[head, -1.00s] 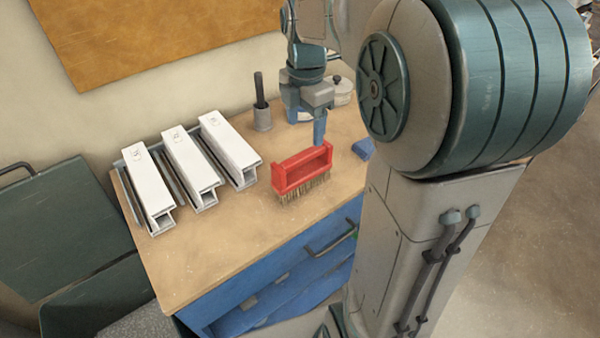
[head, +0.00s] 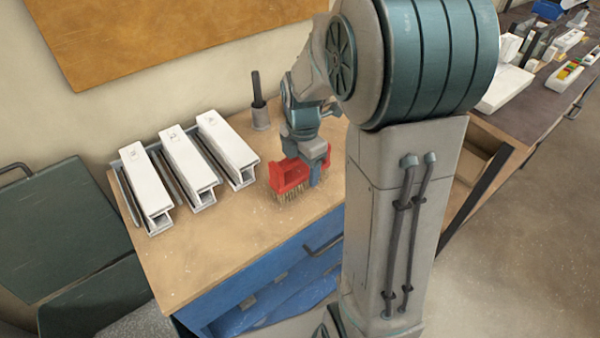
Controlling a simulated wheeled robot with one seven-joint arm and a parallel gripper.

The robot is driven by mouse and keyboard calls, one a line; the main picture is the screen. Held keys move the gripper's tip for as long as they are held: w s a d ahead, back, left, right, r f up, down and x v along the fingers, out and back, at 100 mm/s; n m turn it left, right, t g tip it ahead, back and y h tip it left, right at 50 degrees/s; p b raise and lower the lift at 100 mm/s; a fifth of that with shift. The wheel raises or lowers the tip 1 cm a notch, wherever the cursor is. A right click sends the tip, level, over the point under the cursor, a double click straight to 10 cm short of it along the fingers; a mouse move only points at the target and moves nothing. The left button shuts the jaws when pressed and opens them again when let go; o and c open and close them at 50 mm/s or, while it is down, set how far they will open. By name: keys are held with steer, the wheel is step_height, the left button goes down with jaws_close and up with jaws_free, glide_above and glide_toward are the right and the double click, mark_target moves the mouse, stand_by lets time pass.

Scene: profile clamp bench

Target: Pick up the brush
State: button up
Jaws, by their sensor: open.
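The brush (head: 287,177) has a red block-shaped handle with tan bristles pointing down. It stands on the wooden bench top (head: 215,248), right of the white profiles. My gripper (head: 314,176) is open and low over the right part of the brush, with a blue finger in front of the handle. The other finger is hidden, and I cannot tell whether the finger touches the handle.
Three white profiles (head: 227,143) lie in grey holders on the left of the bench. A grey cup with a dark rod (head: 260,115) stands behind the brush. The bench's front area is clear. A second bench (head: 540,85) with several items is at far right.

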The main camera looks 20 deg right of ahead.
steer(key=c, duration=1.3)
steer(key=shift+r, duration=0.5)
step_height(320, 180, up, 3)
steer(key=shift+f, duration=0.1)
steer(key=s+d+r, duration=0.7)
steer(key=d, duration=0.2)
steer(key=shift+d+r+b, duration=0.15)
steer(key=shift+d+b, duration=0.1)
steer(key=shift+b, duration=0.05)
